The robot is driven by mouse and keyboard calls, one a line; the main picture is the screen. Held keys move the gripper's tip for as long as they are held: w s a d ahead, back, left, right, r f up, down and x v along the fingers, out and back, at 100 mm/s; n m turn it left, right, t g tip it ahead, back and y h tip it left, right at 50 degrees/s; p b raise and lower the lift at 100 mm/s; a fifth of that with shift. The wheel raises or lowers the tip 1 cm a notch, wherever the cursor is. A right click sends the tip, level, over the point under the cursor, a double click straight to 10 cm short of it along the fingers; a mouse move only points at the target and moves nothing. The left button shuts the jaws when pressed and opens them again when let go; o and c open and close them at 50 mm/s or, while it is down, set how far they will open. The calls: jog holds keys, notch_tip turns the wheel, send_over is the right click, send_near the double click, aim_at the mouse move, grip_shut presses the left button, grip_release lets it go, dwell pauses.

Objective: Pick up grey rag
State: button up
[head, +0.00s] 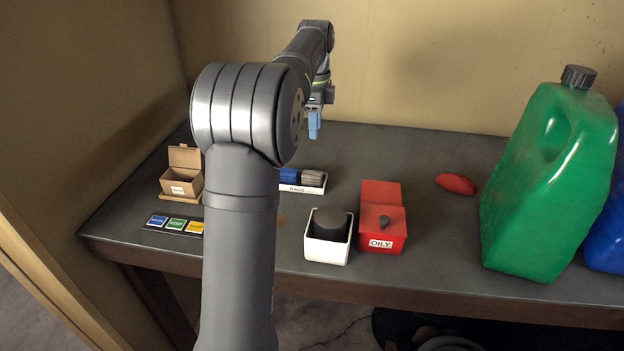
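A grey rag (312,177), rolled up, lies at the right end of a white tray labelled RAGS (302,189). A blue rag (288,174) lies beside it on the left. My arm hides the left part of the tray. My gripper (314,128), with blue fingertips, hangs in the air behind and above the tray, apart from the rags. It appears small and side-on, so the gap between its fingers cannot be made out.
A white box (327,250) holding a dark rounded thing and a red box labelled OILY (383,232) stand in front. A red cloth-like lump (456,184), a large green can (545,190) and a blue container (608,230) are right. A cardboard box (182,182) and colored labels (176,224) are left.

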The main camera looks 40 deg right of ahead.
send_near(312, 173)
jog(key=f, duration=0.5)
jog(key=shift+s+d, duration=0.15)
jog(key=shift+d, duration=0.05)
jog(key=shift+a+f, duration=0.15)
jog(key=shift+f, duration=1.25)
jog(key=shift+a+f, duration=0.1)
jog(key=shift+f, duration=1.25)
jog(key=shift+c, duration=0.3)
jog(key=c, duration=0.5)
